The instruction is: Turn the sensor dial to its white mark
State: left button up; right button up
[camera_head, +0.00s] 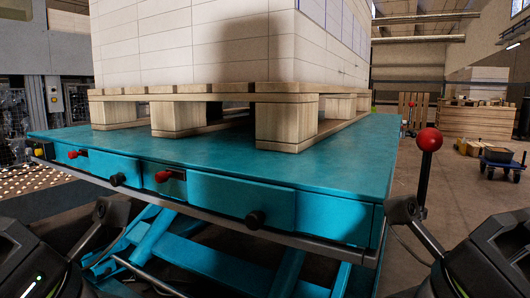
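No part is clearly recognisable as the sensor dial, and no white mark shows. The front panel of the teal lift table (365,185) carries a black knob (255,220) near the middle and another black knob (117,180) further left. Small red controls (163,176) sit in recesses on the same panel, one of them at the far left. A red ball-topped lever (429,140) stands at the table's right corner. Parts of my arms show at both lower corners, but I make out no gripper fingers.
A wooden pallet (285,122) bearing a tall stack of white reams (200,45) stands on the table. Wooden crates (475,122) and a blue cart (500,158) are at the right back. Grey machinery is at the left. The floor on the right is open.

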aim_at(29, 151)
jog(key=u, duration=1.35)
